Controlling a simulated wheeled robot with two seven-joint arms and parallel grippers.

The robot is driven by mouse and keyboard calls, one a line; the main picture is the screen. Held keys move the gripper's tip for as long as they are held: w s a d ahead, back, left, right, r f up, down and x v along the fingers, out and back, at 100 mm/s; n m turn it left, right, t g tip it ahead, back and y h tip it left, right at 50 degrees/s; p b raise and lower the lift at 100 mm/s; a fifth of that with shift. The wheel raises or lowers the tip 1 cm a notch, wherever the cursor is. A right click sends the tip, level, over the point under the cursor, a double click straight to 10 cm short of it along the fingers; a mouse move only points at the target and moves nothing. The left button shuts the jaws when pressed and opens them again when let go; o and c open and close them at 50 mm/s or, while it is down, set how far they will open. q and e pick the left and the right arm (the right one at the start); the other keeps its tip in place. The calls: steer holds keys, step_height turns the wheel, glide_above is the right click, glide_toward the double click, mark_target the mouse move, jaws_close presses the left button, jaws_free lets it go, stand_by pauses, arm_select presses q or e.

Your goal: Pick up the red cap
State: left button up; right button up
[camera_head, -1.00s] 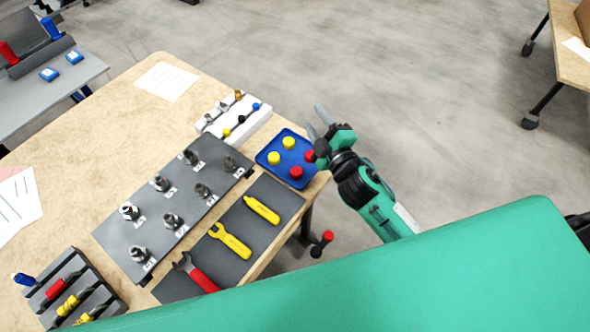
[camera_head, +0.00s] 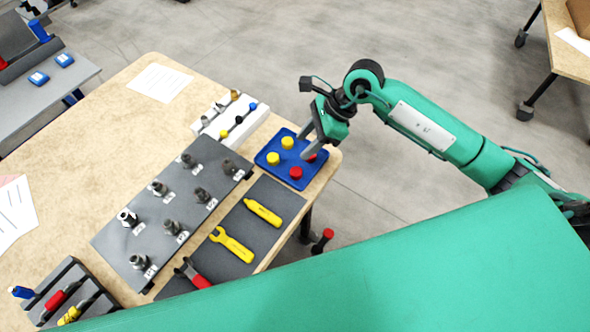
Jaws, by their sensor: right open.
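A blue tray (camera_head: 270,158) lies near the right corner of the wooden table. It holds two yellow caps (camera_head: 273,158) and two red caps. One red cap (camera_head: 296,172) is in full view at the tray's front. The other red cap (camera_head: 311,157) is partly hidden by a finger of my right gripper. My right gripper (camera_head: 306,145) is open, above the tray's right side, with its fingers pointing down around or close to that partly hidden red cap. I cannot tell if they touch it. My left gripper is out of view.
A black mat (camera_head: 270,201) with yellow tools and red-handled pliers lies in front of the tray. A grey panel (camera_head: 135,215) with metal fittings and a white rack (camera_head: 217,125) stand to the left. My green body covers the bottom right.

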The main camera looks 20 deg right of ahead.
steer(key=d+f+h, duration=0.1)
steer(key=d+h, duration=0.1)
steer(key=d, duration=0.2)
steer(key=b, duration=0.3)
glide_toward(297, 171)
steer(key=x, duration=0.3)
steer(key=shift+a+f, duration=0.1)
steer(key=shift+f, duration=0.15)
steer(key=b+x, duration=0.2)
steer(key=x, duration=0.2)
steer(key=shift+a+f, duration=0.15)
steer(key=shift+f, duration=0.05)
steer(key=shift+a+f, duration=0.15)
steer(key=shift+f, duration=0.15)
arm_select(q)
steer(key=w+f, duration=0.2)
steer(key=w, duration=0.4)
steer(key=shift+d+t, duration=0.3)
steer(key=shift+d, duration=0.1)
arm_select(e)
steer(key=c, duration=0.7)
